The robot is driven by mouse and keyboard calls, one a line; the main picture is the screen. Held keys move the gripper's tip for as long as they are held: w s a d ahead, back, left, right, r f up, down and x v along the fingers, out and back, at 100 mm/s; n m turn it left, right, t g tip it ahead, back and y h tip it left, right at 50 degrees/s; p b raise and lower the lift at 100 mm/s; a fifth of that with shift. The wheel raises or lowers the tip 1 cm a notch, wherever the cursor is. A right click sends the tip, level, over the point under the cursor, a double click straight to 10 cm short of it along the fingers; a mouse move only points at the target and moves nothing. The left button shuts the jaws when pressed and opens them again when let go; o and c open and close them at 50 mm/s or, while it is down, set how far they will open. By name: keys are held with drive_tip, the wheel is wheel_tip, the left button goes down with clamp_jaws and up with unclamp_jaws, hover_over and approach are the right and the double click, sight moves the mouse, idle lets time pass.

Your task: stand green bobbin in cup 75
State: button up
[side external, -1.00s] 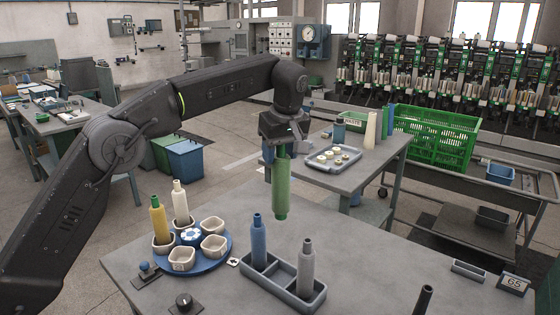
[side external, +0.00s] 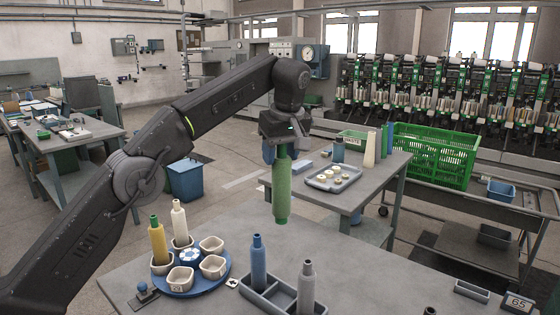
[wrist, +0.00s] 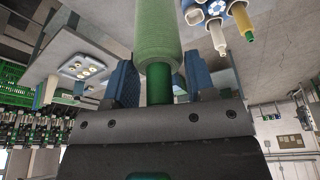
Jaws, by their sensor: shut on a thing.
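My gripper (side external: 281,150) is shut on the green bobbin (side external: 282,195), which hangs roughly upright, clear above the bench. In the wrist view the bobbin (wrist: 160,45) sits between the blue finger pads. A blue round tray (side external: 222,284) stands at lower left of the bobbin. It carries several pale cups around a blue and white hub (side external: 189,257). A yellow bobbin (side external: 158,241) and a cream bobbin (side external: 179,222) stand in two cups. The front cup (side external: 180,280) is empty and has a small label, too small to read surely. Two right-hand cups (side external: 213,267) (side external: 211,244) look empty.
A small knobbed device (side external: 144,291) is at front left. The bench's back middle is clear.

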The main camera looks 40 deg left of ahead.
drive_tip(key=shift+s+a+r, duration=0.1)
drive_tip(key=shift+a+r, duration=0.05)
drive_tip(key=shift+r, duration=0.65)
drive_tip(key=s+a+n+g, duration=0.1)
drive_tip(key=s+a+n, duration=0.15)
drive_tip(key=a, duration=0.95)
drive_tip(key=s+a+n, duration=0.2)
drive_tip(key=s+a, duration=0.1)
drive_tip(key=a, duration=0.8)
wheel_tip(320, 180, down, 22)
drive_tip(key=shift+w+f, duration=0.15)
drive_tip(key=shift+w, duration=0.1)
drive_tip(key=shift+f, duration=0.25)
